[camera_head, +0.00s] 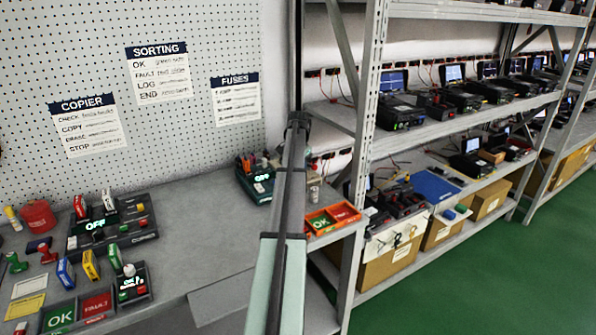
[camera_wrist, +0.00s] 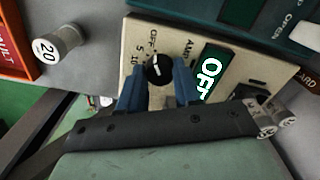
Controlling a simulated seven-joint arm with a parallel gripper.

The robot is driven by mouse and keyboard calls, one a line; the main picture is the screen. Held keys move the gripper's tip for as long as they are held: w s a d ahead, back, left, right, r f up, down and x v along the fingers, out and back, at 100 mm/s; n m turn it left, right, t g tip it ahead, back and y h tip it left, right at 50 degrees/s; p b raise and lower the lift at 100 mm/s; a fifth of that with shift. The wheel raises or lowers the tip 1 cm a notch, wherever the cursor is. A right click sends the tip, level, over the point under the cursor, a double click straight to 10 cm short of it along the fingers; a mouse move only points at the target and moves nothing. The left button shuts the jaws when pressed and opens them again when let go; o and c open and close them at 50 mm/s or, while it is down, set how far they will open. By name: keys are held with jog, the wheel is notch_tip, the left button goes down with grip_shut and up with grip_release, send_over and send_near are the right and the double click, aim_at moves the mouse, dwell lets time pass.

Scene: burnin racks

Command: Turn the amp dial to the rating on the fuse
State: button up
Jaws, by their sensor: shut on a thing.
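The amp dial (camera_wrist: 158,66) is a round black knob with a white mark, on a cream panel (camera_wrist: 134,33) printed OFF, 5, 10 and AMP. Beside it a dark display (camera_wrist: 209,74) reads OFF in lit letters. My gripper (camera_wrist: 159,82) has its blue fingers shut on the dial, one on each side. The white mark is small, so its exact setting is hard to tell. A silver cylindrical fuse (camera_wrist: 70,37) with a white end marked 20 lies left of the panel. In the head view my arm hides the dial.
A red-orange tray (camera_wrist: 12,73) marked FAULT lies left of the fuse. Silver cylinders (camera_wrist: 266,123) show at the lower right of the wrist view. A dark green unit (camera_wrist: 270,22) stands behind the panel. A FUSES sheet (camera_head: 237,100) hangs on the pegboard.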

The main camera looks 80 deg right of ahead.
jog(key=n, duration=1.7)
jog(key=shift+n, duration=0.4)
jog(key=n, duration=0.5)
jog(key=shift+n, duration=0.3)
jog(key=o, duration=1)
jog(key=shift+o, duration=0.2)
jog(key=shift+r, duration=0.1)
